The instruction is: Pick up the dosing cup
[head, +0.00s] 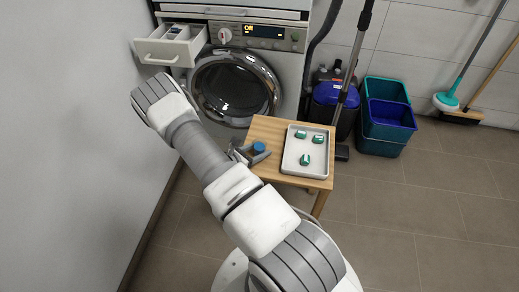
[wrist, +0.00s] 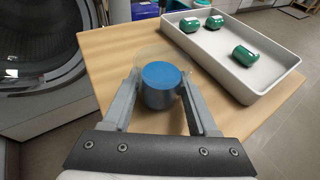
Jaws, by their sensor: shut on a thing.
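The dosing cup (wrist: 162,88) is a small round cup that shows blue, with a faint clear rim around it. It is upright between the fingers of my gripper (wrist: 161,98), one finger on each side, at the table's left part. In the head view the cup (head: 259,147) is a blue spot at the tips of my gripper (head: 254,154). My gripper is shut on the cup. I cannot tell whether its base touches the wooden table (head: 266,127).
A grey tray (head: 292,159) with three green-and-white capsules (head: 305,159) stands right of the cup. The dryer (head: 235,88) is behind the table, its drawer (head: 170,47) pulled out. Blue and teal bins (head: 387,120) and a vacuum cleaner (head: 326,92) stand at the back right. The right floor is free.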

